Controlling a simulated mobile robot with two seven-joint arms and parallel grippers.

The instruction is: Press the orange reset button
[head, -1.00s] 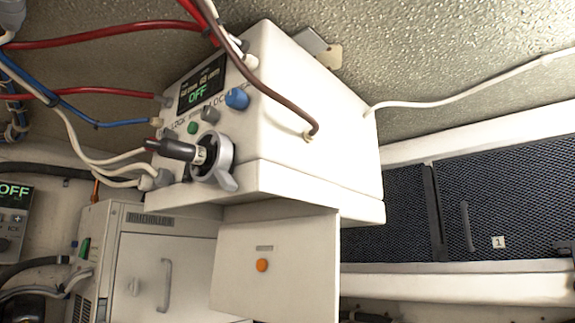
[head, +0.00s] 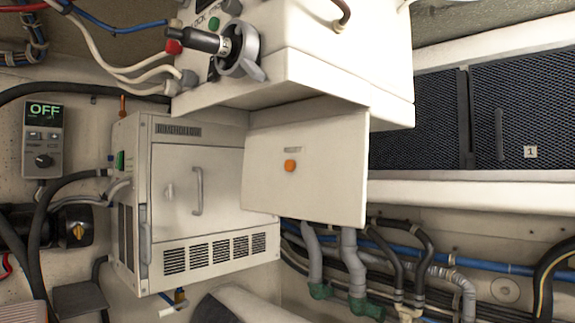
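The orange reset button (head: 290,166) is a small round button on a cream panel (head: 330,190), below a small label plate. The panel hangs under a white control box (head: 340,70) near the middle of the head view. Nothing covers the button. Neither of my grippers shows in the head view.
A white vented cabinet (head: 172,190) with a door handle stands left of the panel. A grey controller reading OFF (head: 43,140) is on the left wall. Grey hoses (head: 350,262) and cables run below right. A dark mesh locker front (head: 530,115) lies at right.

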